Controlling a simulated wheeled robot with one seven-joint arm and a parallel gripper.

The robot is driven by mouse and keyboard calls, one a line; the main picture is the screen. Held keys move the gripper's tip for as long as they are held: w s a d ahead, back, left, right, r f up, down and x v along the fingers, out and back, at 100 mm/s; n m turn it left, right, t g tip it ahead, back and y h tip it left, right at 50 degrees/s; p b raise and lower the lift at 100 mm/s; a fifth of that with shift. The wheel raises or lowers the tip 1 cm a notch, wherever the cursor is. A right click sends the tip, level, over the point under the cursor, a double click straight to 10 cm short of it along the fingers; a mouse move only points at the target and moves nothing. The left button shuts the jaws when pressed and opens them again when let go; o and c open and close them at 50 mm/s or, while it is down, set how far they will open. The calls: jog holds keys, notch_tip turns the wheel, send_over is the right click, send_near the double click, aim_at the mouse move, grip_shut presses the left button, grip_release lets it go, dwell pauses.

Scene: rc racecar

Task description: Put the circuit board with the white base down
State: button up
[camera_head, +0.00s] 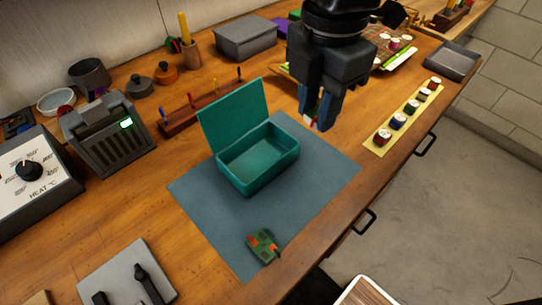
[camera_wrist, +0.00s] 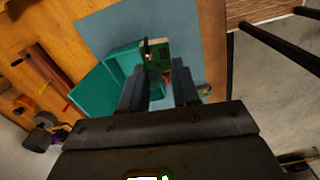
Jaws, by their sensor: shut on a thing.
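My gripper (camera_head: 316,118) is above the table, to the right of the open teal box. In the wrist view its fingers (camera_wrist: 160,84) are shut on a green circuit board (camera_wrist: 158,58) with small red parts and a pale strip at its far edge. In the head view the fingers hide nearly all of the held board; its base cannot be made out. A second green board (camera_head: 262,245) with orange-red parts lies on the blue-grey mat (camera_head: 215,222) near the front.
The teal box (camera_head: 258,168) stands on the mat with its lid up and looks empty. A yellow strip (camera_head: 408,118) with several small jars lies right of my gripper by the table edge. A rack of tools (camera_head: 190,117) stands behind. Bare mat lies around the box.

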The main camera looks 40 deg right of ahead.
jog(key=shift+s+d+n, duration=0.2)
jog(key=shift+d+n, duration=0.4)
jog(key=shift+d, duration=0.35)
jog(key=shift+f, duration=0.1)
send_over(255, 166)
notch_tip(255, 166, down, 7)
jog(key=shift+p, duration=0.45)
jog(key=shift+f, duration=1.95)
jog(key=shift+f, duration=0.2)
jog(key=o, duration=0.7)
jog(key=shift+o, duration=0.2)
jog(key=shift+r, duration=0.1)
